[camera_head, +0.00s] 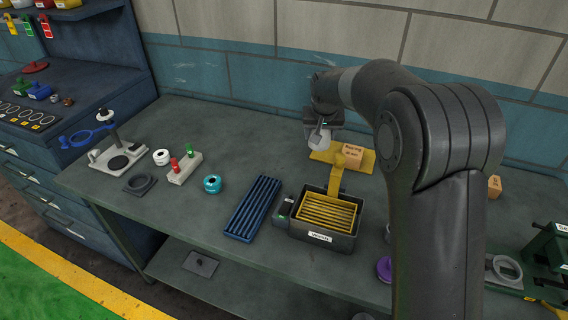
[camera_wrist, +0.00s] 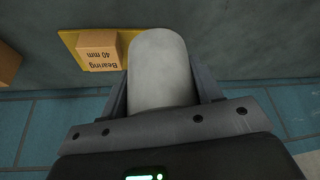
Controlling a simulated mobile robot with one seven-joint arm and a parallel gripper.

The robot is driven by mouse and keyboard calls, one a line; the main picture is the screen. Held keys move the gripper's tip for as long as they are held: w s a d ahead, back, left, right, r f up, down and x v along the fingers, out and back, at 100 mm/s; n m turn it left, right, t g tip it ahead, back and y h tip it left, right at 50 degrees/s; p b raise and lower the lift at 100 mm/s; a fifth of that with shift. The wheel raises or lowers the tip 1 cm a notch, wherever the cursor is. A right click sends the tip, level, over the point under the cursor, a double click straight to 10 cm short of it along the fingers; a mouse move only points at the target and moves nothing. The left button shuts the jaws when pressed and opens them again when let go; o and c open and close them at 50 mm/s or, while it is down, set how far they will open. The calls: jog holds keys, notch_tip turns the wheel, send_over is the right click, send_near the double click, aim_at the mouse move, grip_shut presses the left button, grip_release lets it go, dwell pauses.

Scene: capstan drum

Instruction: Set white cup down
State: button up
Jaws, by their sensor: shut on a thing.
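A white cup (camera_wrist: 160,70) is between the two fingers of my gripper (camera_wrist: 162,95), which is shut on it in the wrist view. In the head view the cup (camera_head: 320,139) hangs under my gripper (camera_head: 321,124), near the left end of the yellow mat (camera_head: 366,165) at the back of the bench. Whether the cup touches anything below cannot be told. Its far end is free of the fingers in the wrist view. The cup overlaps the edge of the yellow mat (camera_wrist: 72,40) there.
A cardboard bearing box (camera_head: 353,155) sits on the yellow mat, right of the cup. A dark bin with a yellow rack (camera_head: 325,212) and a blue ribbed tray (camera_head: 252,208) stand in front. Bare grey bench (camera_head: 250,140) lies to the left.

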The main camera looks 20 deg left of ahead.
jog(key=shift+s+a+f, duration=0.15)
jog(key=shift+f, duration=0.15)
jog(key=a+f, duration=0.2)
jog(key=a, duration=0.1)
jog(key=a+f, duration=0.2)
jog(key=a, duration=0.2)
jog(key=a+f, duration=0.2)
jog(key=a, duration=0.2)
jog(key=shift+s+f, duration=0.15)
jog(key=shift+f, duration=0.15)
jog(key=shift+d+f, duration=0.1)
jog(key=shift+f, duration=1.85)
jog(key=shift+f, duration=0.15)
jog(key=o, duration=1)
jog(key=shift+c, duration=0.2)
jog(key=v, duration=1.2)
